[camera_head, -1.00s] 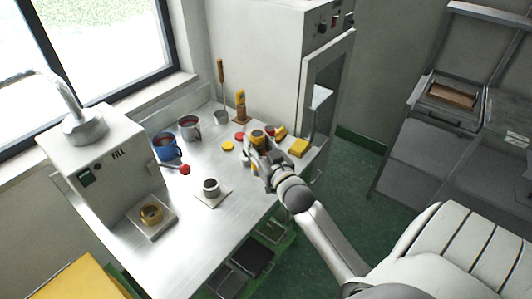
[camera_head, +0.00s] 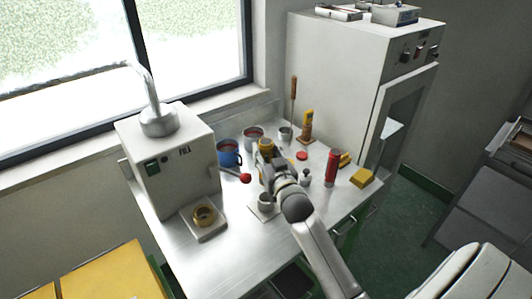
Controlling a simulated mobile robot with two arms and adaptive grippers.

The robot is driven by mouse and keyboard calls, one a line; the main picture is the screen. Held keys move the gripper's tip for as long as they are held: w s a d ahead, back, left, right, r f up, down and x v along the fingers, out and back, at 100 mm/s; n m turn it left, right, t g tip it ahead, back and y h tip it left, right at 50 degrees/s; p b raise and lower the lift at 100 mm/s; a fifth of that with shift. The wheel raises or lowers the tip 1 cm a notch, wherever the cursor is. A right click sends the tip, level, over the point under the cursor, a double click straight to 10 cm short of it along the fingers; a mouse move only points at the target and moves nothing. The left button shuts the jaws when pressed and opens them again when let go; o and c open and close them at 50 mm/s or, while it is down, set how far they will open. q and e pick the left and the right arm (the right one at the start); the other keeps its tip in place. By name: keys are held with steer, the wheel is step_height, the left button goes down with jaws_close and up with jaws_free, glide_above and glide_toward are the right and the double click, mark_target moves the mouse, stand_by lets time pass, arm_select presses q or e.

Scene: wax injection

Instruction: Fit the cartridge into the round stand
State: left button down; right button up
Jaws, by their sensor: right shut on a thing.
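The cartridge (camera_head: 266,144), with a yellow rim around a dark top, is held upright in my right gripper (camera_head: 268,158), which is shut on it. The gripper and cartridge are over the middle of the steel bench, in front of the mugs. The round stand (camera_head: 265,199), a small pale cup on a square plate, is nearer the front edge, below my right wrist in the picture. My wrist partly covers it. The cartridge is apart from the stand. My left gripper is not in view.
The FILL machine (camera_head: 168,165) stands left, with a brass ring (camera_head: 204,214) on its shelf. A blue mug (camera_head: 228,154) and a red-tipped tool (camera_head: 245,178) are close left of the gripper. A red cylinder (camera_head: 332,167) and yellow blocks (camera_head: 362,177) are right. The front-left bench is clear.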

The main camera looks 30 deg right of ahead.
steer(key=shift+r, duration=0.2)
steer(key=shift+f+b, duration=2.05)
steer(key=shift+f, duration=0.95)
steer(key=shift+p, duration=0.55)
steer(key=shift+f+b, duration=2.1)
steer(key=shift+f, duration=0.9)
steer(key=o, duration=1.4)
steer(key=shift+s, duration=0.1)
steer(key=shift+c, duration=0.2)
steer(key=shift+f, duration=0.15)
